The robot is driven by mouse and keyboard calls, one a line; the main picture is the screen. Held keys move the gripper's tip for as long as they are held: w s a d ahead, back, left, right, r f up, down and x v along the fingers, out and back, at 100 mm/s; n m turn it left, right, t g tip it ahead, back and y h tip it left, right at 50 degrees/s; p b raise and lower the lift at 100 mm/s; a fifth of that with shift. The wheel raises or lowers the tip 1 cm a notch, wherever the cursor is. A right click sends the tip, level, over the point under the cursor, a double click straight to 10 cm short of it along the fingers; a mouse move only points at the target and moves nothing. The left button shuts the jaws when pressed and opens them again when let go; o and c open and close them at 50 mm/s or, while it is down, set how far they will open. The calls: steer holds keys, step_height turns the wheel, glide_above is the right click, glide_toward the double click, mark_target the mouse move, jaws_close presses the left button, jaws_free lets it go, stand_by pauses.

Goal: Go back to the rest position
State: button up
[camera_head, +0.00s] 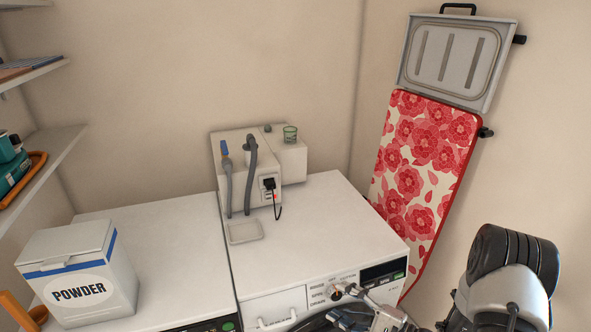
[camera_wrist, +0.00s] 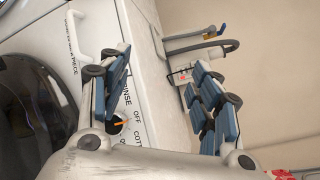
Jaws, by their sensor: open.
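My gripper (camera_head: 362,318) is at the bottom of the head view, in front of the right washing machine's control panel and partly cut off by the frame edge. In the wrist view my gripper (camera_wrist: 165,85) is open, its blue-padded fingers wide apart with nothing between the pads. The dial (camera_head: 337,292) with an orange pointer is on the panel close to my gripper. The dial also shows in the wrist view (camera_wrist: 118,123), partly hidden behind the left finger and gripper body; its pointer is towards the OFF label.
A white box unit (camera_head: 240,180) with hoses and a plug stands on the right machine (camera_head: 330,215). A powder box (camera_head: 80,275) sits on the left white top. A floral ironing board (camera_head: 420,160) hangs on the right wall. Shelves (camera_head: 40,160) are at left.

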steer(key=s+a+r+n+g+h, duration=0.1)
steer(key=s+a+r+n+g, duration=0.45)
steer(key=s+r, duration=0.2)
steer(key=s+a+r+n+g+h, duration=0.1)
steer(key=s+a+r+n+g, duration=0.3)
steer(key=s+r+g, duration=0.3)
steer(key=s+d+r+n+t+h, duration=0.4)
steer(key=s+d+r+t+h, duration=0.2)
steer(key=s+d+r+h, duration=0.3)
steer(key=shift+s+d+r+n+h, duration=0.15)
steer(key=shift+s+d+n+h, duration=0.2)
steer(key=shift+s+d+h, duration=0.75)
steer(key=shift+a+h, duration=0.25)
steer(key=shift+h, duration=0.05)
steer(key=shift+c, duration=0.4)
